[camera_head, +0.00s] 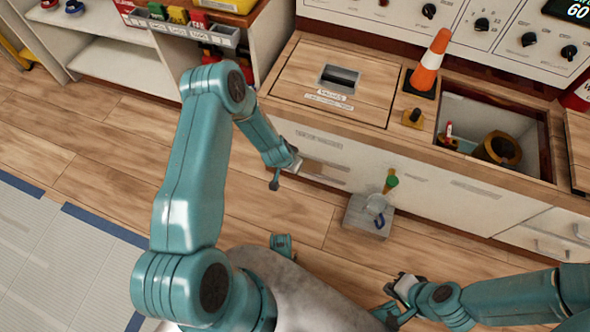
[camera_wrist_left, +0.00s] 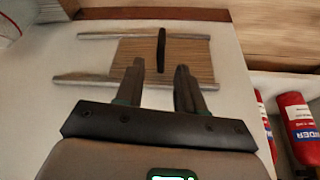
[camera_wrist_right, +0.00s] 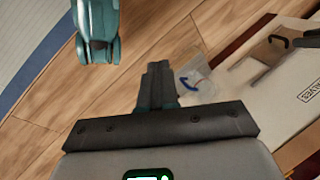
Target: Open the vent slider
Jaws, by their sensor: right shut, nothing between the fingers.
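The vent slider (camera_wrist_left: 190,58) shows in the left wrist view as a wood-grained panel between two pale rails on a white face. A dark upright handle (camera_wrist_left: 161,45) stands at its middle. My left gripper (camera_wrist_left: 160,70) is open, with its fingertips on either side of the handle's near end; I cannot tell if they touch it. In the head view my left gripper (camera_head: 284,171) is at the white cabinet front and partly covers the slider area. My right gripper (camera_wrist_right: 158,72) is shut and empty; in the head view it (camera_head: 394,300) is low at the right, away from the cabinet.
An orange-and-white cone (camera_head: 429,65) stands on the wooden counter beside an open bin (camera_head: 538,112). A grey box (camera_head: 367,216) is at the foot of the cabinet front. Red extinguishers (camera_wrist_left: 297,125) show in the left wrist view. Wooden floor (camera_head: 90,150) is clear at left.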

